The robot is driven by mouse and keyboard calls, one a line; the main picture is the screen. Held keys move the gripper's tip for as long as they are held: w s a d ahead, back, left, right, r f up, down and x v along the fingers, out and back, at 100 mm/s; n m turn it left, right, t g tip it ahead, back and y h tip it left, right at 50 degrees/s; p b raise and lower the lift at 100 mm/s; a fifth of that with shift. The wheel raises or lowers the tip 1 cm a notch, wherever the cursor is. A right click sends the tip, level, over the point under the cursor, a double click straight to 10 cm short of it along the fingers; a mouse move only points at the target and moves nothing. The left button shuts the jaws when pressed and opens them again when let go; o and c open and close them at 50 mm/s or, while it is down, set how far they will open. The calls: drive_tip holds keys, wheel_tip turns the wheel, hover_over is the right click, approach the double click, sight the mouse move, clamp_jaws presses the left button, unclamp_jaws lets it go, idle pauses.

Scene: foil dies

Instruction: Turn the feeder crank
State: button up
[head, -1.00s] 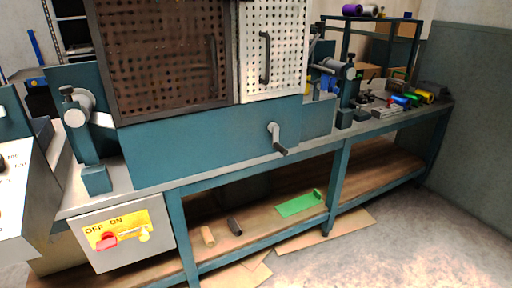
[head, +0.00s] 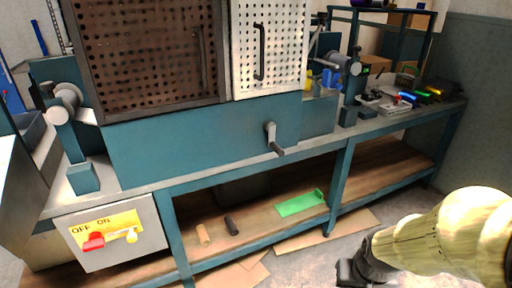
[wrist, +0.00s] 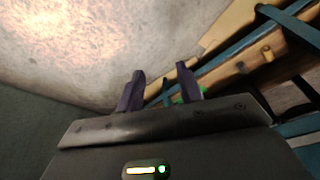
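The feeder crank (head: 273,139) is a grey handle on the front of the teal machine body (head: 190,140), below the white perforated door. Its arm hangs down and its grip points out to the lower right. My gripper (head: 350,272) is at the bottom right of the head view, well below and to the right of the crank, touching nothing. In the wrist view its two dark fingers (wrist: 160,88) stand apart with nothing between them. The crank does not show in the wrist view.
A switch box (head: 110,234) with a red and yellow OFF/ON panel hangs at the lower left. The bench (head: 400,122) holds tools and coloured rolls at right. Open floor lies in front at right.

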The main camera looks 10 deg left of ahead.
drive_tip(key=shift+w+a, duration=0.2)
drive_tip(key=shift+w, duration=0.1)
drive_tip(key=shift+o, duration=0.7)
drive_tip(key=w+a+r+n+t+y+p, duration=0.15)
drive_tip(key=w+t, duration=0.25)
drive_tip(key=w, duration=0.5)
drive_tip(key=w+a+r+n+t+y+p, duration=0.15)
drive_tip(key=w+t, duration=0.25)
drive_tip(key=w, duration=0.5)
drive_tip(key=w+a+r+n+t+y+p, duration=0.1)
drive_tip(key=w+a+r+t+y+p, duration=0.1)
drive_tip(key=w+a+r+t+y, duration=0.2)
drive_tip(key=w+a+r+y, duration=0.1)
drive_tip(key=a+r+y, duration=0.1)
drive_tip(key=a+y, duration=0.1)
drive_tip(key=shift+a+r+n, duration=0.25)
drive_tip(key=shift+a+n, duration=0.15)
drive_tip(key=shift+a, duration=0.4)
drive_tip(key=shift+w, duration=0.25)
